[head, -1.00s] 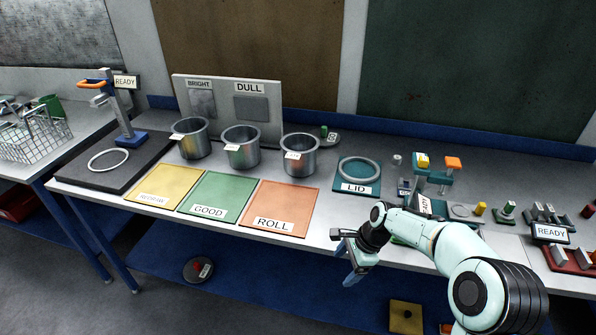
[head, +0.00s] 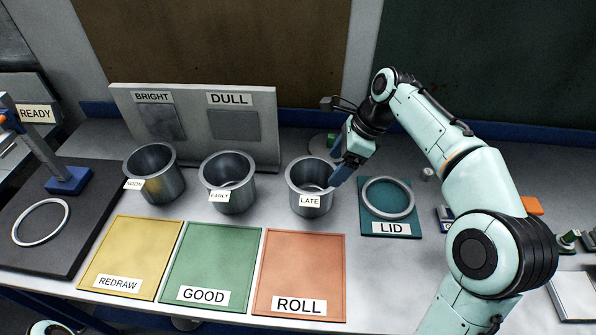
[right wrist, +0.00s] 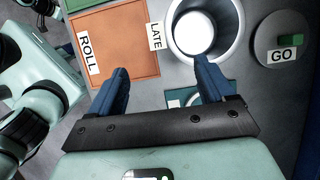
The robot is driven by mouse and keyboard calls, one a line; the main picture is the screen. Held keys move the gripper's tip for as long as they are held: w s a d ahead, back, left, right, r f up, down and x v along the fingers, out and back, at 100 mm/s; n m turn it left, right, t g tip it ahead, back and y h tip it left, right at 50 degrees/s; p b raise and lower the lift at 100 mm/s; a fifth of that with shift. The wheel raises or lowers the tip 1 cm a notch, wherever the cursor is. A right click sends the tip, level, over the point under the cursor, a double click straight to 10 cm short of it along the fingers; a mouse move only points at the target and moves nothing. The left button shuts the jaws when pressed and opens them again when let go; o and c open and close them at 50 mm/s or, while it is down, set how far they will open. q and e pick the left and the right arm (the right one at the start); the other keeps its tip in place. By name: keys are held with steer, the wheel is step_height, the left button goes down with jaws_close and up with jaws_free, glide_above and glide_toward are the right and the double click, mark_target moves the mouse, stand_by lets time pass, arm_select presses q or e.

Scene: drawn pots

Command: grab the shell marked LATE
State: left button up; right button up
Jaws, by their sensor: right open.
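The shell marked LATE (head: 307,180) is an open grey metal cup with a white tag on its front. It stands upright on the table, rightmost of three cups. My right gripper (head: 340,163) is open and empty, with its blue fingers at the right side of the LATE cup's rim. In the right wrist view the cup (right wrist: 206,28) lies beyond the fingertips, up and right of the open right gripper (right wrist: 161,72). One finger appears close to its rim; contact cannot be told. My left gripper is not in view.
Cups marked EARLY (head: 228,180) and NOON (head: 155,172) stand to the left. REDRAW (head: 132,255), GOOD (head: 212,262) and ROLL (head: 302,265) mats lie in front. A LID mat (head: 372,226) with a ring is at right. A BRIGHT/DULL panel (head: 200,140) stands behind.

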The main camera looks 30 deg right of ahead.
steer(key=b, duration=0.2)
glide_above(310, 199)
steer(key=s+d, duration=0.2)
step_height(310, 199, down, 8)
steer(key=x, duration=0.4)
steer(key=shift+w+f, duration=0.25)
steer(key=shift+w, duration=0.15)
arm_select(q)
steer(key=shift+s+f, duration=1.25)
arm_select(e)
steer(key=shift+r, duration=0.1)
jaws_close()
